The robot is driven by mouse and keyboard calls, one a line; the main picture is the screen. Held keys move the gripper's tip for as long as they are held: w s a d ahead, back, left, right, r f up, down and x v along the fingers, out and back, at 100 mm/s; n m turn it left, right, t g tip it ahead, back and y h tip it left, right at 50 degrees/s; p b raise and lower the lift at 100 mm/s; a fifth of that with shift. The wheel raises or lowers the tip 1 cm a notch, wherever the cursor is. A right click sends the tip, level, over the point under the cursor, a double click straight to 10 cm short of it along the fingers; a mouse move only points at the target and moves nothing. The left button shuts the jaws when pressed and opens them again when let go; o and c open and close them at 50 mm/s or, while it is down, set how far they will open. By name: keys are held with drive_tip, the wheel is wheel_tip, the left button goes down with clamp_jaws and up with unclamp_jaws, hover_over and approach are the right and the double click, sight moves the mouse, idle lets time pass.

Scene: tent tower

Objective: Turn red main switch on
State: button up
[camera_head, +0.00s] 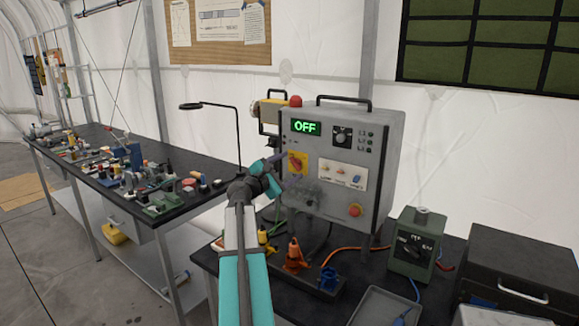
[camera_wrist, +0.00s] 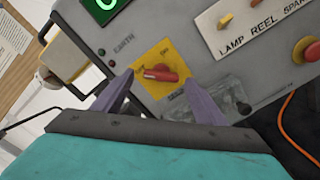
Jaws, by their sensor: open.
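The red main switch (camera_wrist: 160,73) is a red rotary handle on a yellow square plate, on the front of a grey control box (camera_head: 380,190). In the head view the switch (camera_head: 296,162) is at the left side of the panel. The green display (camera_head: 305,127) above it reads OFF. My gripper (camera_wrist: 152,95) is open in front of the panel, with its two purple fingers spread below and to either side of the red handle in the wrist view. The handle lies nearly level in that view. I cannot tell whether either finger touches the plate.
A red round button on a yellow base (camera_head: 355,210) sits lower right on the panel. Small toggles (camera_head: 340,173) and a black dial (camera_head: 342,136) are to the right. Orange and blue plugs (camera_head: 295,255) stand below. A green box (camera_head: 412,245) is to the right.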

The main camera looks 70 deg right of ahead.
drive_tip(key=shift+x, duration=0.8)
